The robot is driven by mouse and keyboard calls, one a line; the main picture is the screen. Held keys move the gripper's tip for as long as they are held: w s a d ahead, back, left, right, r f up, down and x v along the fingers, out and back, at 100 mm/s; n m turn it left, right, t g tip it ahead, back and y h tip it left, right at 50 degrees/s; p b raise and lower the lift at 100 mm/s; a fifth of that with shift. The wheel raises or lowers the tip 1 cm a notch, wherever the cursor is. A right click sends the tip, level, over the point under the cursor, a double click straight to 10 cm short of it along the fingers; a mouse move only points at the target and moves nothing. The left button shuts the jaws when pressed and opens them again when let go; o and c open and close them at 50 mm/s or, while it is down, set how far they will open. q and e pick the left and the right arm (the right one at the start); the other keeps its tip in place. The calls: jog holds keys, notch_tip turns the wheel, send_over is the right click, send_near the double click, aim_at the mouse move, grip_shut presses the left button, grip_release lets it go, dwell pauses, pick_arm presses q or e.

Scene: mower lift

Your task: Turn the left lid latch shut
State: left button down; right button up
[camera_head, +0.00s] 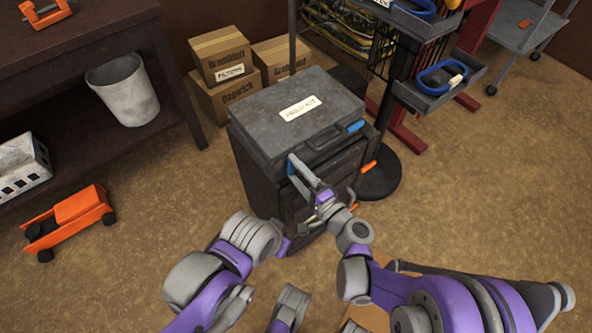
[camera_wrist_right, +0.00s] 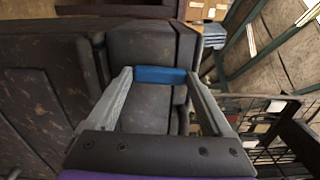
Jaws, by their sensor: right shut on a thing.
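In the right wrist view the blue latch (camera_wrist_right: 160,75) spans the gap between the two grey fingertips (camera_wrist_right: 160,76). The latch's exact angle is partly hidden by the fingers. A second blue latch (camera_head: 355,126) lies along the lid's front edge on the right. My left gripper (camera_head: 285,245) is low by the box's front; its fingers are not clear.
Cardboard boxes (camera_head: 222,55) stand behind the kit box. A dark stand with grey trays (camera_head: 437,88) is close on its right. A dark bench (camera_head: 75,85) and an orange trolley (camera_head: 70,217) are at the left. The floor at the right is open.

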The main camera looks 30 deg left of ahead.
jog(key=shift+n, duration=0.5)
jog(key=o, duration=1.1)
jog(key=shift+o, duration=0.2)
jog(key=v, duration=1.1)
jog(key=shift+p, duration=0.35)
jog(key=shift+w, duration=0.1)
